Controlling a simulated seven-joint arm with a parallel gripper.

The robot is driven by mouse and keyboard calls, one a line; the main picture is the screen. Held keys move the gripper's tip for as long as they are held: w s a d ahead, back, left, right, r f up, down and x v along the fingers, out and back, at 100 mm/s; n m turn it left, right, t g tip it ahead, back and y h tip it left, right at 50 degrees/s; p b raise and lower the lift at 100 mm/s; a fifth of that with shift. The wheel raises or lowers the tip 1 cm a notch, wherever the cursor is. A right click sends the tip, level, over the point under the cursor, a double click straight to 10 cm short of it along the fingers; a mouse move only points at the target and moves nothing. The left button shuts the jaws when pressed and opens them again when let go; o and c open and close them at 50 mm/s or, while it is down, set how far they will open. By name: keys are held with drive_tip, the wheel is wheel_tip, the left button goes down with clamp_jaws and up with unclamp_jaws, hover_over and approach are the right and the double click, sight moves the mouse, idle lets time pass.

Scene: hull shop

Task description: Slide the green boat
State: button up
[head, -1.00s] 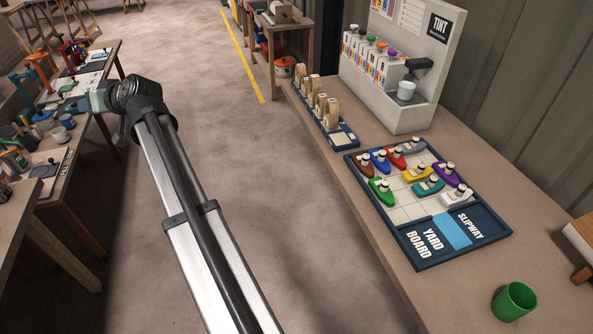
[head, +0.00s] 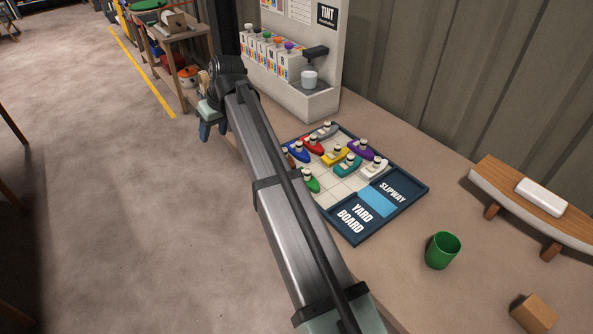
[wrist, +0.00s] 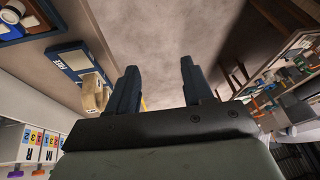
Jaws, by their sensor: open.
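The green boat (head: 310,182) sits on the yard board (head: 353,237) in the head view, at the board's left side. My arm passes in front of and partly hides it. Several other boats share the grid: blue (head: 297,152), red (head: 314,144), yellow (head: 335,156), teal (head: 347,167), purple (head: 361,150), white (head: 374,169) and grey (head: 325,131); a brown one is mostly hidden. A light blue slipway patch lies at the board's front. My gripper (head: 211,132) is open and empty, beyond the board's left side. In the wrist view its fingers (wrist: 158,85) stand apart.
A green cup (head: 442,250) stands right of the board. A wooden block (head: 534,312) and a boat-shaped stand (head: 530,205) are farther right. The white tint machine (head: 300,100) stands behind the board against the wall.

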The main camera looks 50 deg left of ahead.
sight(307, 170)
drive_tip(key=w+d+f+m+t+h, duration=0.1)
drive_tip(key=w+d+m+h, duration=0.1)
drive_tip(key=w+d, duration=0.7)
drive_tip(key=w+d+f+m+t+h, duration=0.15)
drive_tip(key=w+d, duration=0.35)
drive_tip(key=w, duration=0.7)
drive_tip(key=shift+n+g+h, duration=0.25)
drive_tip(key=shift+h, duration=0.1)
wheel_tip(307, 170, down, 14)
drive_tip(key=shift+d+r, duration=0.1)
drive_tip(key=shift+d, duration=0.05)
drive_tip(key=shift+c, duration=0.2)
clamp_jaws()
